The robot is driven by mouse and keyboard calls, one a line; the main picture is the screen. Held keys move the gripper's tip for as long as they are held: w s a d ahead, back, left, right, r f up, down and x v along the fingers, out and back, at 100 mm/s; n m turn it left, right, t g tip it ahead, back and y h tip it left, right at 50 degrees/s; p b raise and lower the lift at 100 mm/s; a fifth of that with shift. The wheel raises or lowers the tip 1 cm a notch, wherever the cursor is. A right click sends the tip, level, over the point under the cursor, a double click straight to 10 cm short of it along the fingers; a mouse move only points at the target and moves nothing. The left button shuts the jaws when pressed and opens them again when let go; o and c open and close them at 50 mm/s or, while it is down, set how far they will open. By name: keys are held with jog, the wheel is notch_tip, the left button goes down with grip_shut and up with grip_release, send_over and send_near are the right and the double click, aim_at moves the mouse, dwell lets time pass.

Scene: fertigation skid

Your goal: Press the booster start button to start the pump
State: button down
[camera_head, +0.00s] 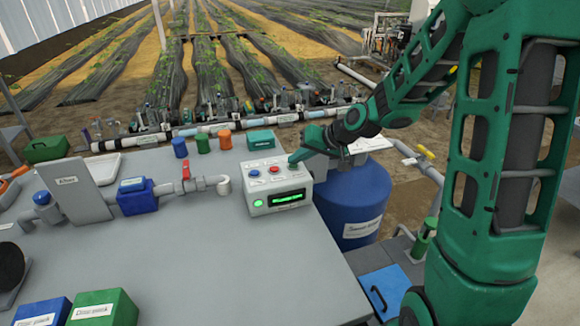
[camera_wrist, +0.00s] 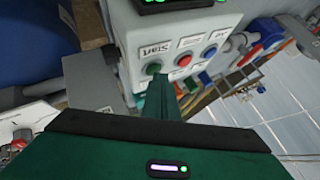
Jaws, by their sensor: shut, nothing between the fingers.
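The light grey control box (camera_head: 262,190) stands on the grey table. Its sloped top carries a row of blue, red and green buttons. In the wrist view the green button (camera_wrist: 153,68) sits by a label reading "Start". The red button (camera_wrist: 184,61) and blue button (camera_wrist: 209,52) are beside it. My gripper (camera_head: 294,159) reaches in from the right and is shut and empty. In the wrist view its fingertips (camera_wrist: 158,80) are right at the green button and overlap its lower edge. I cannot tell whether they touch it.
The box's front has a lit green display (camera_head: 288,198) and a round green light (camera_head: 258,203). A teal box (camera_head: 261,140) stands behind it. A pipe with a red-handled valve (camera_head: 186,172) lies to the left. A blue barrel (camera_head: 358,200) stands right of the table edge.

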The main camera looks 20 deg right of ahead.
aim_at(297, 167)
dwell(0.4)
jog(key=shift+r, duration=0.75)
jog(key=shift+r, duration=2.5)
